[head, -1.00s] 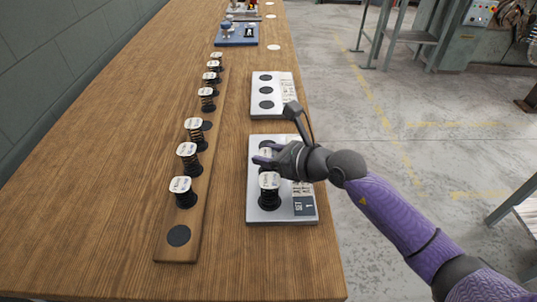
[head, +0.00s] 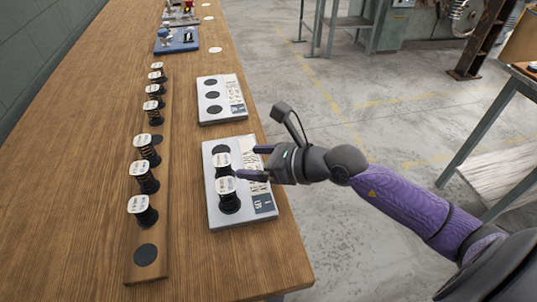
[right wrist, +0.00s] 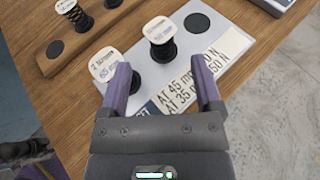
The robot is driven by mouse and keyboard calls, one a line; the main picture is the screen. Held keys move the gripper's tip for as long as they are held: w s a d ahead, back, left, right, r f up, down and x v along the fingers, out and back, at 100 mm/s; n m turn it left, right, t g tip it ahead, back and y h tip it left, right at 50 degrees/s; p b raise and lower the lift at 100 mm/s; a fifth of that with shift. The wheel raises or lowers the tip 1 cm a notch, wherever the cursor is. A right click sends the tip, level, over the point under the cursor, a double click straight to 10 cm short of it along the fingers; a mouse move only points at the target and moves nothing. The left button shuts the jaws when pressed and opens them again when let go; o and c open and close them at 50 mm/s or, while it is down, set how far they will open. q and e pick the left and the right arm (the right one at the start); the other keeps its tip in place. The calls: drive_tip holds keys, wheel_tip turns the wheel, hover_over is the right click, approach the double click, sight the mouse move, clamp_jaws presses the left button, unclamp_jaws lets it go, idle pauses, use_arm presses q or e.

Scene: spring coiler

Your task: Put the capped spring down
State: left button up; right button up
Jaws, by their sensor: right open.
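Two capped springs stand upright on the near grey plate (head: 240,212). The middle one (head: 222,162) has a white round-cornered cap over a black coil; it also shows in the right wrist view (right wrist: 160,42). The nearer one (head: 228,192) stands beside it and shows at the left of the right wrist view (right wrist: 104,66). My right gripper (head: 246,162) is open and empty, just right of the middle spring. In the right wrist view its fingers (right wrist: 160,65) are spread, with the middle spring ahead of the gap, apart from them. My left gripper is not in view.
A wooden strip (head: 146,268) with several capped springs runs along the left. An empty grey plate (head: 222,116) with dark round spots lies beyond the near one. A blue fixture (head: 177,42) stands farther back. The table's right edge is close to the plates.

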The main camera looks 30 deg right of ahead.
drive_tip(key=shift+v, duration=1.75)
